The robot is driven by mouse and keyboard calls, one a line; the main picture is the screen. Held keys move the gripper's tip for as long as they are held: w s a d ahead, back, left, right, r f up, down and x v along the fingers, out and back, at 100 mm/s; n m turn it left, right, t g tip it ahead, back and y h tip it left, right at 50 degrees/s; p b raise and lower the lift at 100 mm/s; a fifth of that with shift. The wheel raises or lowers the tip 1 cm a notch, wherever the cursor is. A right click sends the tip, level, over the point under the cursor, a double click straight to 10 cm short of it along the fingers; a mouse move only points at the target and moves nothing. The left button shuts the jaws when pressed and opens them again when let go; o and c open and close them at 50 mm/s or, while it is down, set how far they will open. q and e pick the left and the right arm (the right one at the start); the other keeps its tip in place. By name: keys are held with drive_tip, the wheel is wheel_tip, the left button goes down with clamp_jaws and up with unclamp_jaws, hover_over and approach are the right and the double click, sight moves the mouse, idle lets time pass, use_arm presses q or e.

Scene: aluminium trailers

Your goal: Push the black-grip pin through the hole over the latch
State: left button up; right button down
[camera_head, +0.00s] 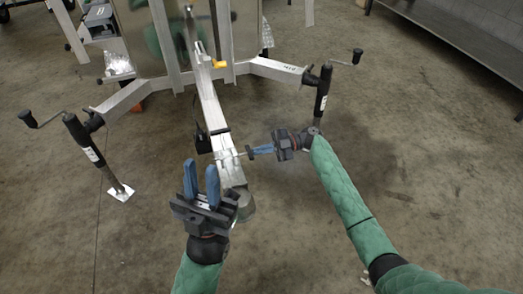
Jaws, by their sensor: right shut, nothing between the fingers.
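The pin's black grip (250,153) shows at the right side of the drawbar, with its thin shaft reaching left toward the latch area (227,161) on the coupler. I cannot tell how deep the shaft sits in the hole. My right gripper (256,150) is shut and empty, its blue fingers pointing left with their tips at or very near the black grip. Whether they touch is too small to tell. My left gripper (200,168) is open and empty in front of the coupler, its fingers pointing up and away from me. It stands left of the coupler head (239,204).
The aluminium drawbar (209,105) runs back to the trailer frame. A black part (202,142) hangs on its left side. Crank jacks stand at left (84,141) and right (322,92). A yellow handle (219,64) sits farther back. Concrete floor (420,180) is open at right.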

drive_tip(key=shift+s+a, duration=0.1)
drive_tip(key=shift+a, duration=0.2)
drive_tip(key=shift+b, duration=0.3)
